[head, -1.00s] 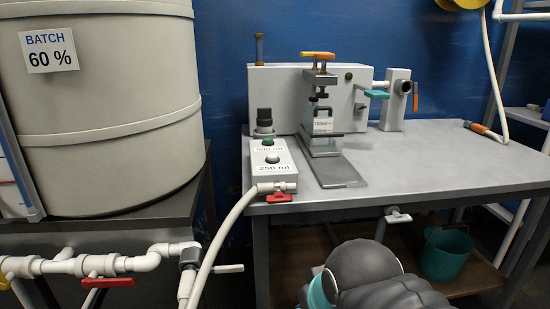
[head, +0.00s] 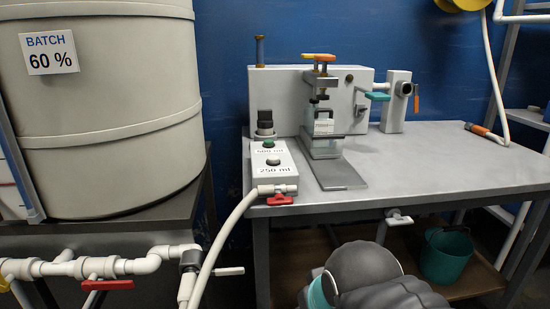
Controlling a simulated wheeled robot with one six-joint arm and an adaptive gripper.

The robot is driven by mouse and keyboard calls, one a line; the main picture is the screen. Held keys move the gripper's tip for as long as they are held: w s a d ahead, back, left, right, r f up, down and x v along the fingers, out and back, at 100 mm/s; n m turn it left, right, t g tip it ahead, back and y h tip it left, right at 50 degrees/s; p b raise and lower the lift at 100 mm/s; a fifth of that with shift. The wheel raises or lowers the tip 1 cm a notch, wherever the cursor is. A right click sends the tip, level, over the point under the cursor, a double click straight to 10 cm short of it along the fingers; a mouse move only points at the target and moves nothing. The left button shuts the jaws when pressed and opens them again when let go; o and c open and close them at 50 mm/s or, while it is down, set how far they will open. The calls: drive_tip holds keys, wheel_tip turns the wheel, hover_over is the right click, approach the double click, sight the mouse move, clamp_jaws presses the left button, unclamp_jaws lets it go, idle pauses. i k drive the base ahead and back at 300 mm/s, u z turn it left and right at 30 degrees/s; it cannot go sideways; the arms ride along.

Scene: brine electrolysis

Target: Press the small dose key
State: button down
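A white dose box (head: 285,183) stands at the left front of the grey bench. It has two round keys on its sloped top. The small dose key (head: 273,161) is the nearer, greyish one, above a "250 ml" label. A dark green key (head: 268,144) sits behind it by a label that seems to read "500 ml". Part of my arm shows at the bottom centre, in front of the bench and below its top. My gripper is not in view. Nothing touches or covers the small dose key.
A grey bench (head: 430,160) carries a white apparatus with a clamp stand (head: 322,145) behind the box. A black knob (head: 265,121) stands behind the keys. A red-handled valve (head: 280,200) and hose (head: 225,235) are at the box's front. A large tank (head: 110,110) is left.

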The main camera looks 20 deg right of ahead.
sight(272, 159)
drive_tip(key=u, duration=2.3)
drive_tip(key=k, duration=0.5)
drive_tip(key=z, duration=1.45)
